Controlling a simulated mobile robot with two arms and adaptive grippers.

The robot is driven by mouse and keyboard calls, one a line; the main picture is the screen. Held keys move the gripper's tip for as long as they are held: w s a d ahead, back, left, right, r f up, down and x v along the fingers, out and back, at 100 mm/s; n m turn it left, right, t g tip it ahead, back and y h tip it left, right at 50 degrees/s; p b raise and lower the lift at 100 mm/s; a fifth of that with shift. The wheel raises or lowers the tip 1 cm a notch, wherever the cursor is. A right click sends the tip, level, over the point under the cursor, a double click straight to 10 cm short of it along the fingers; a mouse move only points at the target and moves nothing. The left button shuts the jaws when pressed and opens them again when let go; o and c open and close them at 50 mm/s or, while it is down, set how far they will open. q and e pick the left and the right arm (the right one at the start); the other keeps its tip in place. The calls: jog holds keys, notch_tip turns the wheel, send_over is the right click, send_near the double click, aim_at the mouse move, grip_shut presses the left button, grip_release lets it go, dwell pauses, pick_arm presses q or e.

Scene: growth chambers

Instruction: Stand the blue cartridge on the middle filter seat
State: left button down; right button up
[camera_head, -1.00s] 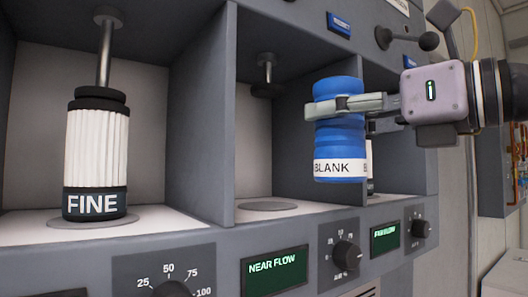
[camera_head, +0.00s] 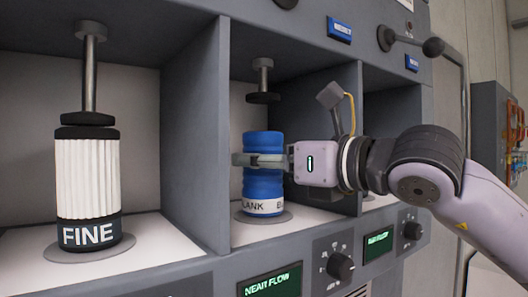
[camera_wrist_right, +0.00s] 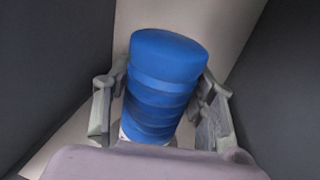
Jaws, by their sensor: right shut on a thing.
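The blue cartridge (camera_head: 263,185), with a white band reading BLANK, is upright in the middle bay in the head view. Its base is at the round grey middle filter seat (camera_head: 284,217); I cannot tell whether it touches or is just above. My right gripper (camera_head: 262,160) is shut around the upper half of the cartridge, reaching in from the right. In the right wrist view the cartridge (camera_wrist_right: 163,85) stands between the two fingers (camera_wrist_right: 160,108). A dark plunger disc (camera_head: 263,98) hangs above the cartridge with a gap. My left gripper is not in view.
A white FINE cartridge (camera_head: 88,185) stands in the left bay under its own plunger. Grey dividing walls (camera_head: 222,130) flank the middle bay closely. Below are a NEAR FLOW display (camera_head: 270,282) and a dial (camera_head: 340,266). A lever (camera_head: 410,41) sits at upper right.

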jog(key=shift+a+f+b, duration=0.1)
jog(key=shift+f+b, duration=0.05)
jog(key=shift+b, duration=0.15)
jog(key=o, duration=1.2)
jog(key=shift+r, duration=0.2)
jog(key=shift+s+d+f, duration=0.1)
jog(key=shift+s+d, duration=0.05)
jog(key=shift+d, duration=0.1)
jog(key=b+v, duration=0.4)
jog(key=v, duration=0.7)
jog(key=shift+s+d, duration=0.15)
jog(key=shift+s, duration=0.1)
